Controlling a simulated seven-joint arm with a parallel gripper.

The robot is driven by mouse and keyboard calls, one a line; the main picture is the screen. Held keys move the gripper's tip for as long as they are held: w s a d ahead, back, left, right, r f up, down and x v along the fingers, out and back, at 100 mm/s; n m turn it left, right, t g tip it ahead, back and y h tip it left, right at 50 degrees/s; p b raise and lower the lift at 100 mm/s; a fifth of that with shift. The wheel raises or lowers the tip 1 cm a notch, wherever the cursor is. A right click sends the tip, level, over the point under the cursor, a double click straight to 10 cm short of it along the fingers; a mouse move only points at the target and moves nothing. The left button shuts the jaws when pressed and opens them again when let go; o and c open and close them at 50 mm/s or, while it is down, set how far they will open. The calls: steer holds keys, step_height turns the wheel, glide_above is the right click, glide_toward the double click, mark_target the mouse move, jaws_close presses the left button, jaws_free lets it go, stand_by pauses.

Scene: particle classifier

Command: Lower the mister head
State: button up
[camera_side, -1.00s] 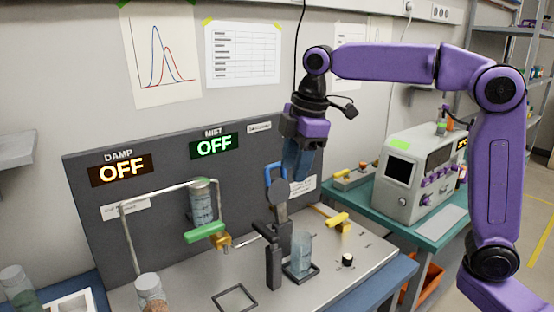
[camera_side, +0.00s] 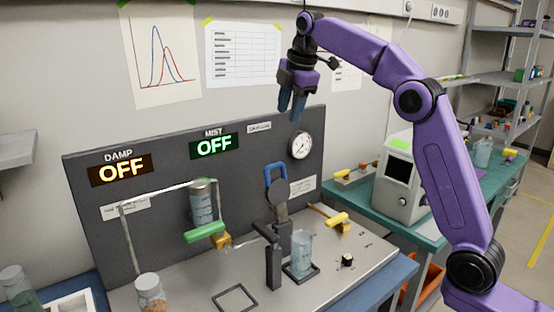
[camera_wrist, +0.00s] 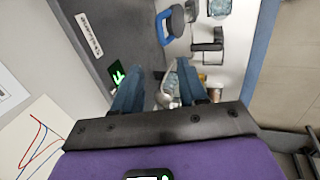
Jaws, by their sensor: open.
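The mister head (camera_side: 278,191), a dark grey round piece with a blue loop handle (camera_side: 275,172), stands raised on its post behind the clear beaker (camera_side: 301,252). The blue handle also shows at the top of the wrist view (camera_wrist: 171,22). My gripper (camera_side: 291,113) is above the panel's top edge, higher than the handle and apart from it. In the wrist view its two blue fingers (camera_wrist: 158,88) are spread with nothing held between them.
The grey panel carries a round gauge (camera_side: 300,145), a DAMP display (camera_side: 122,170) reading OFF and a MIST display (camera_side: 214,146) reading OFF. A green-handled valve (camera_side: 205,232), a black lever post (camera_side: 273,268) and a yellow handle (camera_side: 337,219) crowd the bench. Air around my gripper is clear.

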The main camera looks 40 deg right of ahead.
mark_target(276, 164)
steer(key=x, duration=1.6)
steer(key=shift+f, duration=0.15)
steer(key=shift+c, duration=0.2)
jaws_close()
